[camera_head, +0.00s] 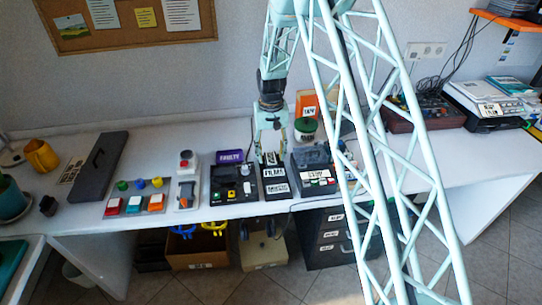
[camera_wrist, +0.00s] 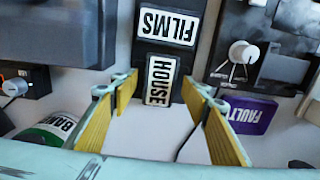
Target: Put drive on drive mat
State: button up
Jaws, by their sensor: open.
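My gripper (camera_head: 270,152) is over the back end of a narrow black piece (camera_head: 279,194) on the bench. In the wrist view my gripper (camera_wrist: 164,88) is open, its yellow-padded fingers apart with white bench between them. A white HOUSE label (camera_wrist: 159,80) lies just beyond the fingertips, roughly in line with the gap. A white FILMS label (camera_wrist: 167,26) is farther out on the same dark strip. I cannot tell where drive and holder divide. No object is clearly the drive mat.
Black devices with knobs and buttons (camera_head: 233,184) (camera_head: 315,178) flank the narrow piece closely. A purple FAULTY block (camera_head: 230,156) is behind left; a green-lidded jar (camera_head: 305,126) is behind right. Colored switches (camera_head: 134,204) and a dark slab (camera_head: 98,168) lie farther left.

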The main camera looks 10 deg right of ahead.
aim_at(271, 158)
notch_tip(271, 158, up, 12)
jog(key=p, duration=0.2)
dwell(0.4)
dwell(0.9)
